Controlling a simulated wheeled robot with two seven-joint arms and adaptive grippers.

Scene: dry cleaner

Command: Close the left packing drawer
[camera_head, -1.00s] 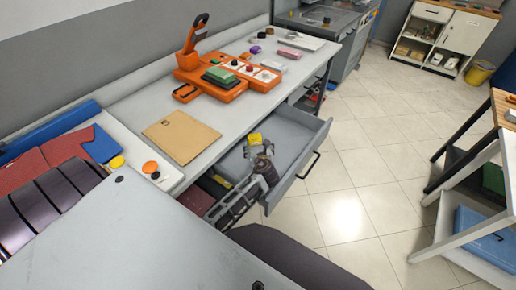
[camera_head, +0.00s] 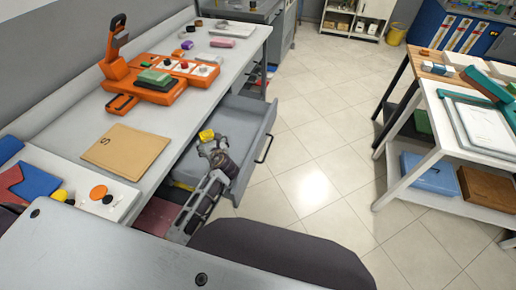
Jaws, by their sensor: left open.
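The left packing drawer (camera_head: 243,118) is pulled out from under the grey packing table (camera_head: 75,150). It is a grey box with a black bar handle (camera_head: 264,148) on its front. My left gripper (camera_head: 207,136) is open, with yellow at its tip, and shows over the near part of the drawer. Whether it touches the drawer I cannot tell. My left arm hides part of the drawer's near side. My right gripper is not in view.
On the table are an orange sealing device (camera_head: 150,80) and a brown envelope (camera_head: 126,147). A white shelf cart (camera_head: 400,165) with a blue box (camera_head: 428,173) stands at the right. The tiled floor (camera_head: 310,185) between is clear.

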